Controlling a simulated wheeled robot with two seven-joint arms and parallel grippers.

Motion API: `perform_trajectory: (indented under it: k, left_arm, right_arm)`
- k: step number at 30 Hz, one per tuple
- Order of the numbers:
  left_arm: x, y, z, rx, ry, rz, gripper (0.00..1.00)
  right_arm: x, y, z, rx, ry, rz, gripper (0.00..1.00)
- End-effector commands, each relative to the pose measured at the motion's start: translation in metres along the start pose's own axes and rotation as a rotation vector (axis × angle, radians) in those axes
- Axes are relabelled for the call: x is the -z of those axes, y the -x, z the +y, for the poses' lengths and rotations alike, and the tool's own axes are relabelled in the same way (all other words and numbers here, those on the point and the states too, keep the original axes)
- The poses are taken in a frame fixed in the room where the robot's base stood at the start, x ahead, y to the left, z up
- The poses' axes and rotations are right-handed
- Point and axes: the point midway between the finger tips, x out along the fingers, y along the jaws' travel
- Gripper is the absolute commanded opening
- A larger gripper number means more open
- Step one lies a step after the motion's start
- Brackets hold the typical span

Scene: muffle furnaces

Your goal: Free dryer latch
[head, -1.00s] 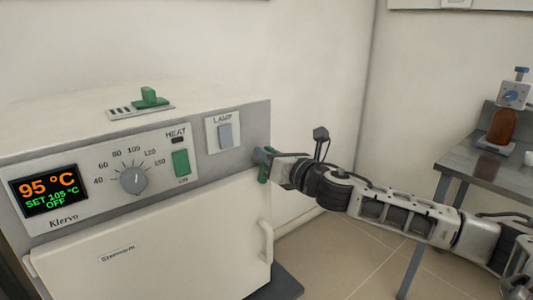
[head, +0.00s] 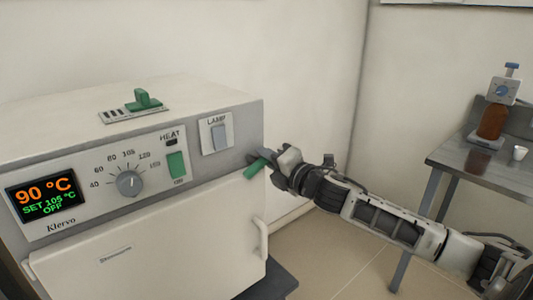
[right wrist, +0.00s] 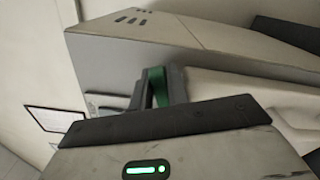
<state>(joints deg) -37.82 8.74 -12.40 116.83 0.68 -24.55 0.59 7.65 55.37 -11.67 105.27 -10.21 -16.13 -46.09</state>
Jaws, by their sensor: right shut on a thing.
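The dryer (head: 190,215) is a white and grey box with a closed front door. Its green latch (head: 254,170) is at the front's right edge, above the door handle, and lies tilted. My right gripper (head: 262,158) is shut on the latch, reaching in from the right. In the right wrist view the green latch (right wrist: 155,86) shows between the two dark fingers (right wrist: 154,92); part of it is hidden by them. My left gripper is not in view.
The front panel has a display (head: 45,196) reading 90 °C, SET 105 °C, OFF, plus a dial (head: 129,183), a green heat switch (head: 177,164) and a lamp switch (head: 219,137). A metal table (head: 470,158) with a brown bottle (head: 492,121) stands at right. Floor between is clear.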

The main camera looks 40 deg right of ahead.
Motion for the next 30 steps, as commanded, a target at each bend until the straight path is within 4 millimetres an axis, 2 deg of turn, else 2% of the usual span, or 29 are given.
perform_trajectory:
  k: [12, 30]
  left_arm:
    - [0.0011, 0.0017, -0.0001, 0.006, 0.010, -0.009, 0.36]
    - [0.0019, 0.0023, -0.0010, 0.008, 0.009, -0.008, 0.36]
  right_arm:
    - [-0.0001, 0.0000, -0.0057, 0.001, -0.222, -0.001, 0.00]
    - [0.0003, -0.0001, -0.0073, 0.001, -0.262, -0.002, 0.00]
